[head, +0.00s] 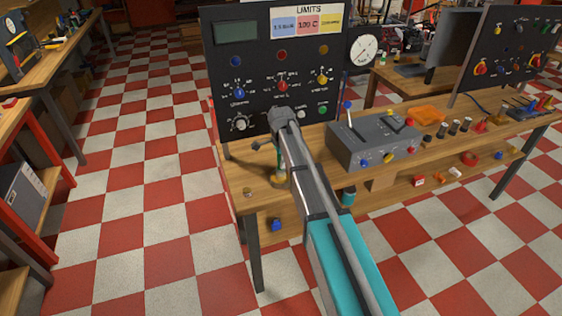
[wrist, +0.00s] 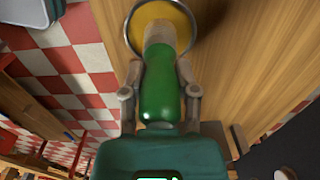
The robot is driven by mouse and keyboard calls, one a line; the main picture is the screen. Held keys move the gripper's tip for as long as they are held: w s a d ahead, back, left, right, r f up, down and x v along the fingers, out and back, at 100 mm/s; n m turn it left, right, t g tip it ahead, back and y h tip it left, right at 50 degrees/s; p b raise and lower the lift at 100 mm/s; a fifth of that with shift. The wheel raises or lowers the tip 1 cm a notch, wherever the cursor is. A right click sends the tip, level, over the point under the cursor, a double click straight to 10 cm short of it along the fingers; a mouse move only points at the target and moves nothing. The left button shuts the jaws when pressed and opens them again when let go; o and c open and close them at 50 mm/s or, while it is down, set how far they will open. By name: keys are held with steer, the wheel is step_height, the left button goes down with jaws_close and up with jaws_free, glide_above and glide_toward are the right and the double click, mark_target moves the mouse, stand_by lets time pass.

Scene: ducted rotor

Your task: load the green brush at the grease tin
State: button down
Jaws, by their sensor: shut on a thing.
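The green brush (wrist: 160,88) is held between the two fingers of my gripper (wrist: 161,72), one finger on each side of its handle. Its pale bristles (wrist: 161,34) point away from my gripper. The grease tin (wrist: 134,40) is a round metal-rimmed tin with yellow grease inside, on the wooden bench. The bristle end overlaps the tin's opening in the wrist view; I cannot tell how deep it reaches.
A black control panel (head: 240,75) with knobs and a limits sign stands behind the bench. A grey lever box (head: 372,145) stands to the right of my arm. The wooden bench top (head: 236,172) is mostly bare left of the tin.

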steer(key=shift+r, duration=0.15)
stand_by(0.4)
steer(key=shift+r+p, duration=3.35)
steer(key=shift+p, duration=0.2)
